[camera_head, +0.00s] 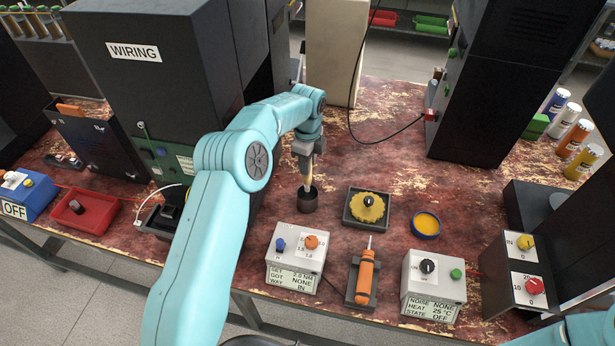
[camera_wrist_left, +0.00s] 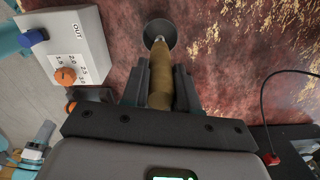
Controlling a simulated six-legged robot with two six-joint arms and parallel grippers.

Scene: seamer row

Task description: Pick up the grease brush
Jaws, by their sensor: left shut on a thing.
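The grease brush (camera_head: 307,183) has a tan wooden handle and stands almost upright in a small dark round cup (camera_head: 308,202) on the bench. My left gripper (camera_head: 308,162) is above the cup, shut on the brush's handle. In the left wrist view the brush (camera_wrist_left: 160,78) runs between the fingers (camera_wrist_left: 161,95), and its far end is at the mouth of the cup (camera_wrist_left: 160,34). The brush's lower end is hidden in the cup. Of my right arm only a teal link shows at the bottom right; its gripper is out of view.
Near the cup are a torque box (camera_head: 297,245), an orange screwdriver (camera_head: 365,283) in a holder, a yellow gear (camera_head: 368,205) on a dark tray, and a blue-rimmed dish (camera_head: 426,224). A tall black cabinet (camera_head: 150,70) stands behind my left arm. The bench behind the cup has clear room.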

